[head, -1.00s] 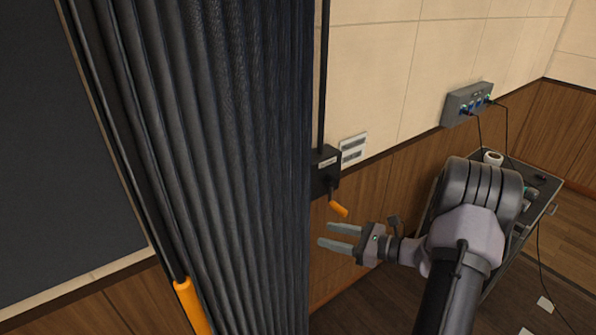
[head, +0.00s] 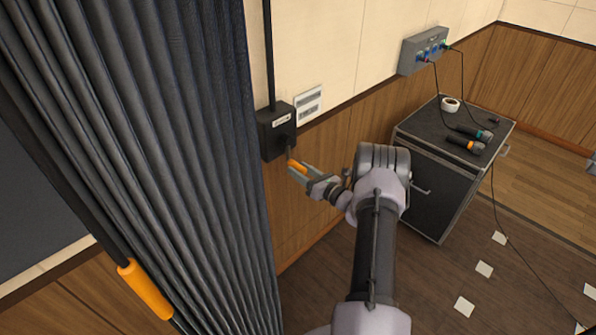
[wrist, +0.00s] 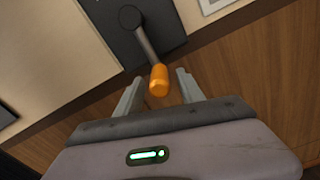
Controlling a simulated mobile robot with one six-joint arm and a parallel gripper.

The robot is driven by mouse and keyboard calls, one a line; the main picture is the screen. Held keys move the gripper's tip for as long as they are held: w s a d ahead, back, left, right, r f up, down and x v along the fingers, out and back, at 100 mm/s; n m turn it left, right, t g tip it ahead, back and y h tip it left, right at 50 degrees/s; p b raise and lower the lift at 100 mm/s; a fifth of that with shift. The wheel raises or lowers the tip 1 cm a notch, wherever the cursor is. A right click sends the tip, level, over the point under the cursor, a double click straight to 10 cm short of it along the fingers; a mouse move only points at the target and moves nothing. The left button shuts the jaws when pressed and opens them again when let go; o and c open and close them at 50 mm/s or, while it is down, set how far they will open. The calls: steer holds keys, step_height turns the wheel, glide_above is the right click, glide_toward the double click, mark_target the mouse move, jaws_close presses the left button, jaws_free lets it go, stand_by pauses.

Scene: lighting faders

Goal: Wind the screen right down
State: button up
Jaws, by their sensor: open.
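A black winch box (head: 277,131) is fixed to the wall, with a dark rod running up from it. Its crank has a grey arm and an orange handle (head: 297,166), which points down and out from the box. In the wrist view the orange handle (wrist: 159,80) lies between the two fingertips of my gripper (wrist: 157,88), with a gap on each side. My gripper (head: 302,174) is open around the handle in the head view and not closed on it. The screen itself cannot be made out for certain.
A dark pleated curtain (head: 150,150) hangs left of the box, with an orange-gripped pole (head: 145,289) in front. A white switch plate (head: 309,103) and grey socket box (head: 424,50) are on the wall. A black cabinet (head: 420,180) stands right of my arm.

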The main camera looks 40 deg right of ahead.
steer(key=shift+w, duration=0.6)
jaws_close()
stand_by(1.0)
